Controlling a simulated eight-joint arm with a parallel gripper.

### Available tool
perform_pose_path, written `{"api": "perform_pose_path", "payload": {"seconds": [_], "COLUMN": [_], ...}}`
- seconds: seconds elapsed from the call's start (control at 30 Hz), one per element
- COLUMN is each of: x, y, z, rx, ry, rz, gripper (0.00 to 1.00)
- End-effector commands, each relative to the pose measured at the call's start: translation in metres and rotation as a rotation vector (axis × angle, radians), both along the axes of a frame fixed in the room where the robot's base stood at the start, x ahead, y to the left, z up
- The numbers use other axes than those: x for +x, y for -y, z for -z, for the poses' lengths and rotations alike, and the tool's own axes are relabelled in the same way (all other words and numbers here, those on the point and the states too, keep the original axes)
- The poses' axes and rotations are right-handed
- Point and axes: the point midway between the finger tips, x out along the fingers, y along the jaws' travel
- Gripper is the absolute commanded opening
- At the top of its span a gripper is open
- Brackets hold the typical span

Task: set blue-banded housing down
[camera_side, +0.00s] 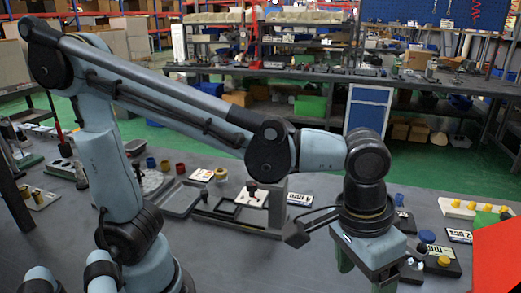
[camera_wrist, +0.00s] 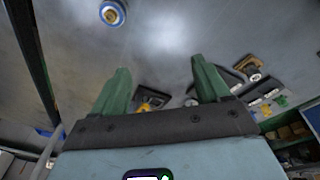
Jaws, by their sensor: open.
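A round housing with a blue band and a pale, brass-coloured centre (camera_wrist: 112,13) stands on the grey table at the top of the wrist view. It is apart from my gripper (camera_wrist: 160,66), whose two green fingers are spread with nothing between them. In the side view my gripper (camera_side: 365,270) points down over the right part of the table, its fingers partly hidden by its own body. I cannot tell which item in the side view is the blue-banded housing.
Dark blocks with a blue knob (camera_side: 427,236) and a yellow knob (camera_side: 444,261) stand right of my gripper. A white strip with yellow knobs (camera_side: 470,209) and a red panel (camera_side: 500,255) are at the far right. A grey tray (camera_side: 181,199) lies left. Bare table lies around the housing.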

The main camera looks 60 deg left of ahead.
Motion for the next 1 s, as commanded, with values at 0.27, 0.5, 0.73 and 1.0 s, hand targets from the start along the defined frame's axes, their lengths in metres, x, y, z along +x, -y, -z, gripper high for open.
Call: {"api": "perform_pose_path", "payload": {"seconds": [0.27,0.5,0.73,1.0], "x": [-0.038,-0.044,-0.044,-0.044], "y": [0.075,0.084,0.083,0.083], "z": [0.013,0.028,0.063,0.084], "rx": [0.092,0.110,0.109,0.107], "ry": [-0.124,-0.139,-0.138,-0.137], "rz": [0.053,0.054,0.054,0.054], "gripper": [0.76,0.76,0.76,0.76]}}
